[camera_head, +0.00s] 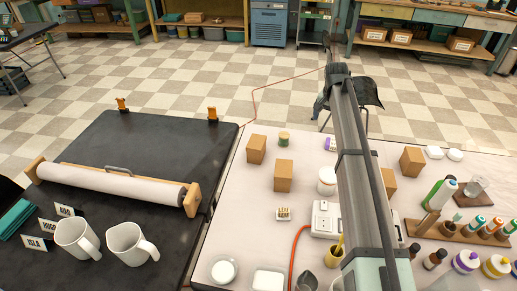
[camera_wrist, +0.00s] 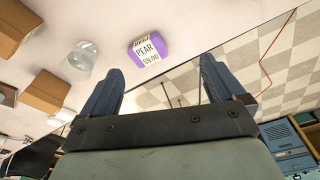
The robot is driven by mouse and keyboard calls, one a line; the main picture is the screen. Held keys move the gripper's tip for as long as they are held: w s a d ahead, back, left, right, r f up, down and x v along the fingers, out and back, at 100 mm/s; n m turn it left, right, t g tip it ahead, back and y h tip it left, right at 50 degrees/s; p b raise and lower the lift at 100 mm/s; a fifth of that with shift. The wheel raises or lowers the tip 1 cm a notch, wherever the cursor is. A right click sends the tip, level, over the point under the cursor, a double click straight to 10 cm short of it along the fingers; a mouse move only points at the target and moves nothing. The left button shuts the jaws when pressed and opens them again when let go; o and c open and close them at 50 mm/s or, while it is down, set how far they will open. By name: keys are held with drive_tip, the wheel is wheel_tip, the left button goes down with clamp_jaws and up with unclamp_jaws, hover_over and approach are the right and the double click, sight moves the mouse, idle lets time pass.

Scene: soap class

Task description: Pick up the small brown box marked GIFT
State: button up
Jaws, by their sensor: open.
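Several plain brown boxes stand on the pale tabletop in the head view: one at the back left (camera_head: 256,149), one in front of it (camera_head: 284,176), one partly behind my arm (camera_head: 389,182) and one further right (camera_head: 412,160). I can read no GIFT marking on any of them. In the wrist view, brown boxes show at the left edge, at the upper left (camera_wrist: 20,28) and below it (camera_wrist: 42,90). My gripper (camera_wrist: 161,65) is open, its two blue fingers apart with no object held between them. The head view does not show its fingers clearly.

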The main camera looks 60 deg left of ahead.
sight(255, 143)
drive_tip(key=s+a+n, duration=0.1)
drive_tip(key=s+a, duration=0.3)
drive_tip(key=s, duration=0.4)
drive_tip(key=s+a+n+g, duration=0.1)
drive_tip(key=s+a, duration=0.3)
drive_tip(key=s, duration=0.4)
drive_tip(key=s+a+n, duration=0.1)
drive_tip(key=s+a, duration=0.3)
drive_tip(key=s, duration=0.4)
drive_tip(key=shift+s+a+n+g+h, duration=0.25)
drive_tip(key=shift+a+n+g+h, duration=0.05)
drive_tip(key=shift+a+g+h, duration=0.1)
drive_tip(key=shift+s+f, duration=0.15)
drive_tip(key=shift+f, duration=0.05)
wheel_tip(255, 143, down, 8)
drive_tip(key=shift+r, duration=0.1)
drive_tip(key=shift+w+a+f, duration=0.1)
drive_tip(key=shift+w+f, duration=0.1)
drive_tip(key=shift+f, duration=0.75)
drive_tip(key=shift+w+a+f, duration=0.15)
drive_tip(key=shift+f, duration=0.75)
drive_tip(key=shift+w+a+f, duration=0.1)
drive_tip(key=shift+w+f, duration=0.1)
drive_tip(key=shift+f, duration=0.75)
drive_tip(key=c, duration=1.2)
drive_tip(key=shift+r, duration=0.15)
